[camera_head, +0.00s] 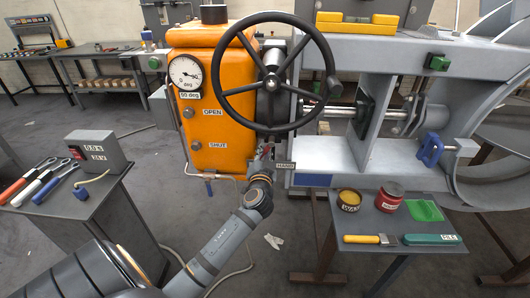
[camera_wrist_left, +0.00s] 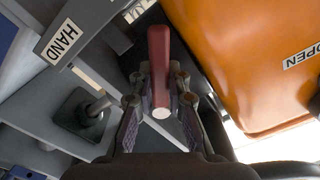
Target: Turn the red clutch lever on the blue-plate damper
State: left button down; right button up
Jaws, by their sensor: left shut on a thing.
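The red clutch lever (camera_wrist_left: 159,62) points toward the camera in the left wrist view, a red bar with a pale round end. My left gripper (camera_wrist_left: 160,95) is shut on it, one finger on each side. In the head view my left gripper (camera_head: 263,164) is below the handwheel, at the lower right of the orange gearbox, and only a little of the red lever (camera_head: 267,150) shows above it. A blue plate (camera_head: 313,180) is on the grey damper frame to the right. My right gripper is not in view.
The orange gearbox (camera_head: 208,140) with a dial (camera_head: 185,73) stands left of the lever. The black handwheel (camera_head: 229,92) is above my gripper. A HAND label (camera_wrist_left: 61,40) is close by. Small tables with a tool set (camera_head: 40,180) and tins (camera_head: 349,200) flank my arm.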

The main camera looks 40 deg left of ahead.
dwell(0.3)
pick_arm(q)
jog(key=c, duration=1.3)
grip_release()
jog(key=v, duration=1.2)
